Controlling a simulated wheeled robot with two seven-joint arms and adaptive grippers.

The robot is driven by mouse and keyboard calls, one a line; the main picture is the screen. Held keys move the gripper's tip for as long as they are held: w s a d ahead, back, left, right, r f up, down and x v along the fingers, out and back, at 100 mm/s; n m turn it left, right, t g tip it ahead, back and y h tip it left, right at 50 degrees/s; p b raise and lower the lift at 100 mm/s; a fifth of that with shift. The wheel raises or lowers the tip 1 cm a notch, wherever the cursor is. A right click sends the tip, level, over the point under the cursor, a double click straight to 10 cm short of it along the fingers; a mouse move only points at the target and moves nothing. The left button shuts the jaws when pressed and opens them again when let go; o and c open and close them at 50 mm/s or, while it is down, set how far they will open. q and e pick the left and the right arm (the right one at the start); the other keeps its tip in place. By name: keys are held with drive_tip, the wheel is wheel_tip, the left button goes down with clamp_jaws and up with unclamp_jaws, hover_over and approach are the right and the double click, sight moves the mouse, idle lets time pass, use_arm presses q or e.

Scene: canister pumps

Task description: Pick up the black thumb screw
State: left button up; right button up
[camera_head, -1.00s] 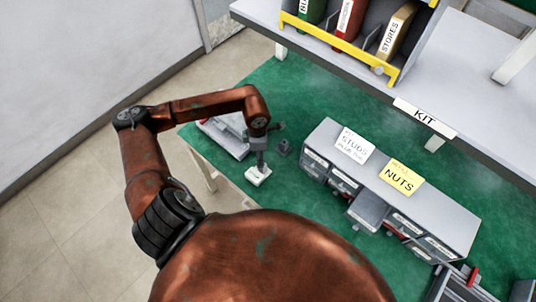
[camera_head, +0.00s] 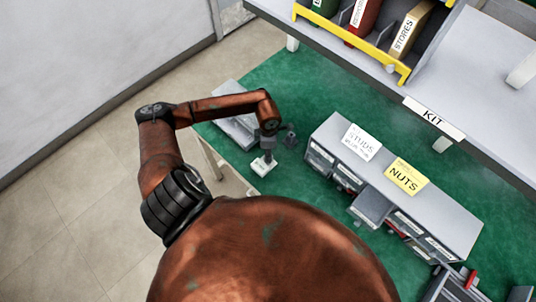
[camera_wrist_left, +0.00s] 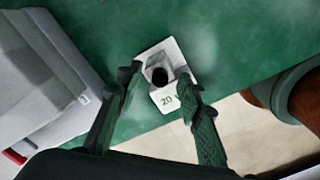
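A small black round knob (camera_wrist_left: 160,76), which looks like the thumb screw, sits on a grey block (camera_wrist_left: 157,62) in the left wrist view. The block stands on a white plate (camera_wrist_left: 165,102) marked "20". My left gripper (camera_wrist_left: 160,80) is open, with one finger on each side of the block and knob. I cannot tell whether the fingers touch them. In the head view, the left gripper (camera_head: 268,148) points down just over the white plate (camera_head: 263,165) near the green table's edge, and the knob is hidden there. My right gripper is not in view.
A small dark fixture (camera_head: 290,136) stands close right of the gripper. A grey box (camera_head: 235,128) lies behind it to the left. A drawer cabinet (camera_head: 325,130) labelled studs and nuts stands to the right, one drawer (camera_head: 371,208) pulled out. A shelf (camera_head: 433,117) overhangs the back.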

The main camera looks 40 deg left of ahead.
use_arm(q)
drive_tip(key=shift+c, duration=0.6)
clamp_jaws()
